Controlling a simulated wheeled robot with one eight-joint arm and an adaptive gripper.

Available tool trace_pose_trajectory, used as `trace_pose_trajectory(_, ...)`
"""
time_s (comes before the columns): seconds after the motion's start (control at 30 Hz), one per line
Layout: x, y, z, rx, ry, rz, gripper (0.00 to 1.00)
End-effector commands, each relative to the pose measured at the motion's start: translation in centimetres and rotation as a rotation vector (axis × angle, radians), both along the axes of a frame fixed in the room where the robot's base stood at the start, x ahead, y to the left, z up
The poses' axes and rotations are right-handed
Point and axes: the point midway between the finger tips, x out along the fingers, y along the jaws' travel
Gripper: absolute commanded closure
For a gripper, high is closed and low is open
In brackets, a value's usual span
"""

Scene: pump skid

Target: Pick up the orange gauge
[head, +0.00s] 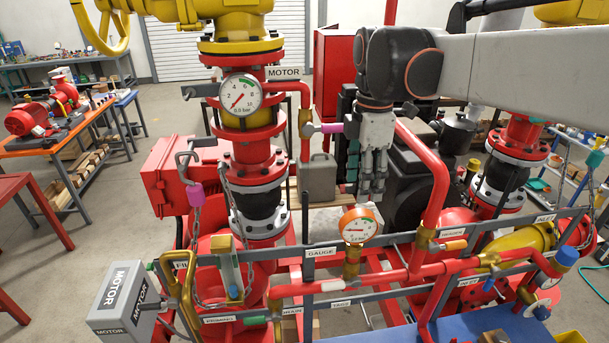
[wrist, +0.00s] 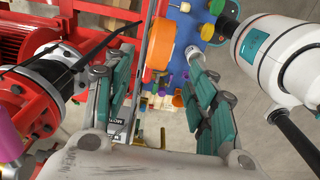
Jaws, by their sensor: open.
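The orange gauge (head: 358,226) has an orange rim and a white dial. In the wrist view the orange gauge (wrist: 160,43) shows nearly edge-on, between and slightly beyond the open fingertips of my gripper (wrist: 160,62). I cannot tell the exact gap between the fingertips and the rim.
A red pipe (head: 437,190) rises close to the right of my gripper. Grey rails (head: 440,233) with labels run in front. A grey MOTOR box (head: 122,300) stands at lower left.

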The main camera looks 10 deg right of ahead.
Motion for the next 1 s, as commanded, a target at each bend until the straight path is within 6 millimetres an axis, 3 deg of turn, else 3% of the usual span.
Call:
trace_pose_trajectory(0.2,0.1,0.0,-3.7,0.0,-0.001,-0.001,0.48)
trace_pose_trajectory(1.0,0.2,0.1,-10.4,0.0,-0.001,-0.002,0.48)
